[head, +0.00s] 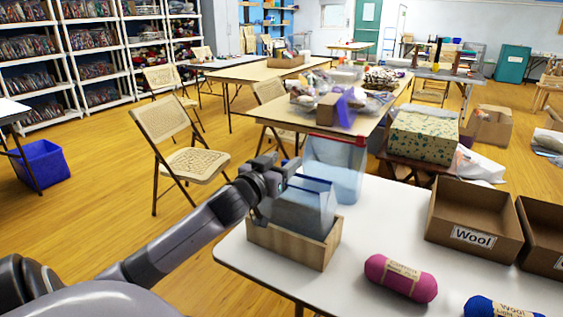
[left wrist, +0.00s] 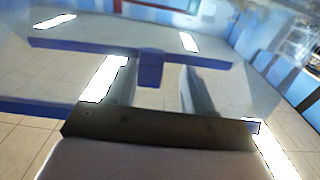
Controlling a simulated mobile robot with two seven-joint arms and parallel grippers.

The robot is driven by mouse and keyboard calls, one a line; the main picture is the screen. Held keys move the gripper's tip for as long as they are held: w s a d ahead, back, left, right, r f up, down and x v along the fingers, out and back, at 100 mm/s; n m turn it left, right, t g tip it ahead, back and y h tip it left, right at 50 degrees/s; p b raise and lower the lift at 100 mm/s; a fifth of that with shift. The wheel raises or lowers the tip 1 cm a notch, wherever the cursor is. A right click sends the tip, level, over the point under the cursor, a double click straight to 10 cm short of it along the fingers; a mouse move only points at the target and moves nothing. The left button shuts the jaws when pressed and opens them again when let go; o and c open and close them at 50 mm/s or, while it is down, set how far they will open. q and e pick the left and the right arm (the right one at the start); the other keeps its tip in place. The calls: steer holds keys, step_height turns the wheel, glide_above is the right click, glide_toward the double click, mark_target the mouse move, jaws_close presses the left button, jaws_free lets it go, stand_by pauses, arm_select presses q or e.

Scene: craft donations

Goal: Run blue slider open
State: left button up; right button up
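A clear zip bag (head: 300,212) with a blue zip strip stands upright in a wooden box (head: 290,247) on the white table. Its blue strip also crosses the left wrist view (left wrist: 90,46). The blue slider (left wrist: 150,68) hangs on that strip as a small block. My left gripper (head: 287,181) is at the bag's top. In the left wrist view, its two fingers (left wrist: 160,77) are apart on either side of the slider, with a visible gap at the right. Contact at the left finger is unclear. My right gripper is out of view.
A second clear bag with a red strip (head: 336,137) stands just behind. A magenta wool skein (head: 400,278), a blue skein (head: 500,307) and a cardboard box labelled Wool (head: 474,237) are on the table's right.

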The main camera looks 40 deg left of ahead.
arm_select(q)
steer(key=shift+f, duration=0.45)
steer(key=p+v, duration=0.2)
steer(key=v, duration=0.6)
steer(key=shift+r, duration=0.3)
steer(key=shift+p, duration=0.4)
